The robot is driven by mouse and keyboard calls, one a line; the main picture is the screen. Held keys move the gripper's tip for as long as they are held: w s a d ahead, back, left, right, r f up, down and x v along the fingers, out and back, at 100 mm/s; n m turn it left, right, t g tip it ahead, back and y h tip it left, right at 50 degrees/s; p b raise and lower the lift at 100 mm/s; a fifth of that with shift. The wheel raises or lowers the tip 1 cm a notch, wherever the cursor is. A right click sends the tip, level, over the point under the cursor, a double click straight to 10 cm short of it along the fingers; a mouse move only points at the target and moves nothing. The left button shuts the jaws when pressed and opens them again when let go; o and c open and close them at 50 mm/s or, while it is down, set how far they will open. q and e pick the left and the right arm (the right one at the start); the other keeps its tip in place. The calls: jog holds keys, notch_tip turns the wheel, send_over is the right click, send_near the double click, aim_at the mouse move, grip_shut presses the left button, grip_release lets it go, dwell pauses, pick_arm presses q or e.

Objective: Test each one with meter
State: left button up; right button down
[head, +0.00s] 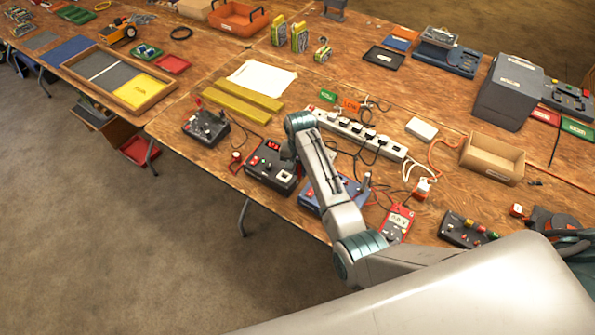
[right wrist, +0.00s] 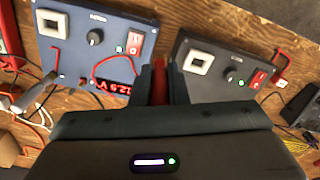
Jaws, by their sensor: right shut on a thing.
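My right gripper (head: 288,158) is low over the dark grey test box (head: 262,176), which has a white square socket and a red display. In the right wrist view its fingers (right wrist: 160,82) are shut on a narrow red thing, mostly hidden between them. There the dark box (right wrist: 205,68) lies right of the fingers, with a red switch and a green light. The blue box (right wrist: 75,50) lies left, with a knob, a red switch and a lit red voltage display. In the head view my arm partly covers the blue box (head: 312,198). A red meter (head: 397,222) lies at the front edge. My left gripper is not visible.
A white power strip (head: 385,148) with several plugs and cables lies behind the boxes. A cardboard box (head: 492,165) stands at right. A dark box with coloured buttons (head: 466,231) is near the front edge. Another knobbed dark box (head: 205,128) stands at left. Yellow bars (head: 250,95) lie behind.

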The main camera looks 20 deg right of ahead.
jog(key=s+d+r+m, duration=0.1)
jog(key=d+m, duration=0.2)
jog(key=d, duration=0.5)
jog(key=s+d+r+m, duration=0.1)
jog(key=s+d+m, duration=0.15)
jog(key=d, duration=0.55)
jog(key=f, duration=0.2)
jog(key=w+f, duration=0.1)
jog(key=f, duration=0.1)
jog(key=shift+d+f, duration=0.15)
jog(key=shift+f, duration=0.05)
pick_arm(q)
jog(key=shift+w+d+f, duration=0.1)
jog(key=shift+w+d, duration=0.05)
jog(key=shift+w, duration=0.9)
pick_arm(e)
jog(key=shift+f, duration=0.4)
jog(key=shift+f, duration=0.95)
dwell(0.6)
jog(key=c, duration=1)
grip_release()
jog(key=shift+r, duration=0.1)
